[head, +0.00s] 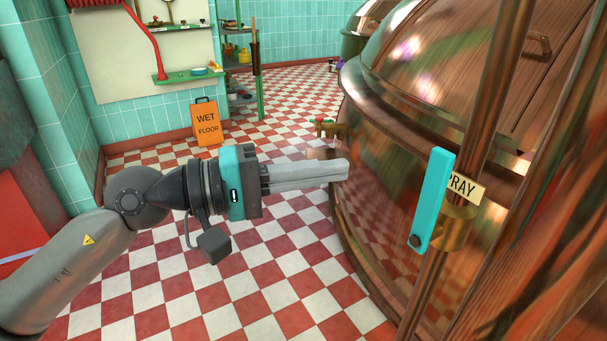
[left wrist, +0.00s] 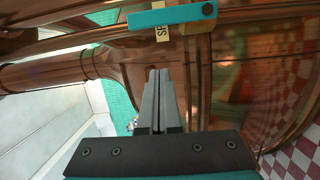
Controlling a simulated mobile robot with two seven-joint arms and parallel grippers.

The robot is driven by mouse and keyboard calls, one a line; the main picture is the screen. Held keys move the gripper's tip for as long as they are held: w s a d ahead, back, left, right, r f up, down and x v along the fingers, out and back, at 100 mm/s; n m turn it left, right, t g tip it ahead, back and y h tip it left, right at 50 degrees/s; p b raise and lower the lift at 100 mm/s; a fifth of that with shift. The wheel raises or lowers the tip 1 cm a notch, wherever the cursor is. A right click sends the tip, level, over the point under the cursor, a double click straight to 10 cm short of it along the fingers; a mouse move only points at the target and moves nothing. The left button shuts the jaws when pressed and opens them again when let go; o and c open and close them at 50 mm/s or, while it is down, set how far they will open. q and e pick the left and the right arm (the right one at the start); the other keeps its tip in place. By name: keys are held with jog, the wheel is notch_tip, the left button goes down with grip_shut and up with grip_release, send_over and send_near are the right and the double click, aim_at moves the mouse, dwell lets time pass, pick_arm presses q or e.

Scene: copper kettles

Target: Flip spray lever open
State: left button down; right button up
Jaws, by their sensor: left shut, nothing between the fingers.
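The spray lever (head: 432,200) is a flat teal bar on the copper pipe at the right of the head view. It stands nearly upright, tilted a little, with a dark pivot at its lower end. In the left wrist view the lever (left wrist: 165,17) lies across the top, beyond the fingertips. My left gripper (head: 346,170) is shut and empty, pointing right, to the left of the lever and apart from it. My right gripper is not in view.
A large copper kettle (head: 390,130) fills the right side behind the vertical pipe (head: 487,110). An orange wet floor sign (head: 207,123) stands on the checkered floor behind my left arm. A green shelf (head: 190,73) hangs on the left wall. Open floor lies below my gripper.

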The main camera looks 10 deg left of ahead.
pick_arm(q)
jog(key=shift+v, duration=1.3)
